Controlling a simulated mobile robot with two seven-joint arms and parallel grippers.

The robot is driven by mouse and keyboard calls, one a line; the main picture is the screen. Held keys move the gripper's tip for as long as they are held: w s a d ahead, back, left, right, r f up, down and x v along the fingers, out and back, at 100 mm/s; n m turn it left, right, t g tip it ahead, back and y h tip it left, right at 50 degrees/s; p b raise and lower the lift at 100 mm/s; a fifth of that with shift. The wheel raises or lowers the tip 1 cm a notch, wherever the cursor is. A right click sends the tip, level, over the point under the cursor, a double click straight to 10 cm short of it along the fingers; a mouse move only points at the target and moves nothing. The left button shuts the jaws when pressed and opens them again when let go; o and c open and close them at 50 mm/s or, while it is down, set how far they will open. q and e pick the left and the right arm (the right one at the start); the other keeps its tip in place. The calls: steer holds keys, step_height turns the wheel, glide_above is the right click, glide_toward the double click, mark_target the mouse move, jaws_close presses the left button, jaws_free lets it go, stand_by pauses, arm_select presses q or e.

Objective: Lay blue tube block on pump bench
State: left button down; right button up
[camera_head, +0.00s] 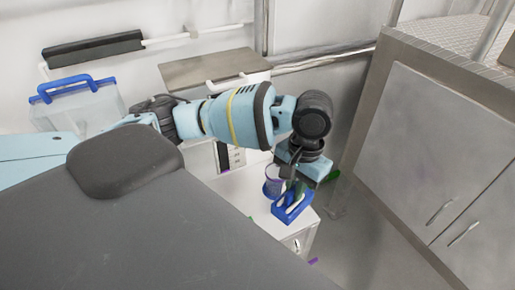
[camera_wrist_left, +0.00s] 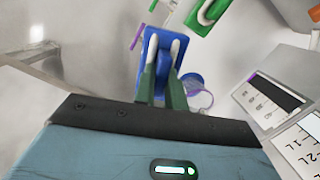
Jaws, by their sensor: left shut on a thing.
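The blue tube block (camera_head: 290,212) is between the fingers of my left gripper (camera_head: 295,188), over or on the front end of a low white bench (camera_head: 240,190). The left gripper is shut on the block and points down. In the left wrist view the blue block (camera_wrist_left: 162,36) shows between and beyond the two fingers (camera_wrist_left: 163,72), which hide part of it. I cannot tell whether the block touches the surface under it. Neither view labels the pump bench. My right gripper is in neither view.
A clear purple-rimmed beaker (camera_head: 271,187) stands close behind the block; it also shows in the wrist view (camera_wrist_left: 198,98). A green piece (camera_wrist_left: 208,14) lies nearby. A grey steel cabinet (camera_head: 430,140) stands at right. A blue-handled clear box (camera_head: 75,105) is at left.

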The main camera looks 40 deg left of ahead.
arm_select(q)
steer(key=w+d+f+m+t+y+b, duration=0.1)
steer(key=d+f+m, duration=0.4)
steer(key=m, duration=0.6)
steer(key=d+f+m+t, duration=0.1)
steer(key=d+f+m, duration=0.2)
steer(key=d+m, duration=0.6)
steer(key=shift+m, duration=0.9)
steer(key=w+a+f, duration=0.1)
steer(key=a, duration=0.5)
steer(key=w+a+f, duration=0.1)
steer(key=a+f, duration=0.1)
steer(key=a, duration=0.4)
steer(key=w+a+f+p, duration=0.1)
steer(key=a, duration=0.4)
steer(key=shift+w+a+f, duration=0.15)
steer(key=shift+w+a, duration=0.05)
steer(key=shift+a, duration=0.2)
steer(key=shift+f, duration=0.45)
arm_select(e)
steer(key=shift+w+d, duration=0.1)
arm_select(q)
steer(key=shift+f, duration=0.2)
steer(key=c, duration=1.5)
jaws_free()
steer(key=shift+o, duration=0.2)
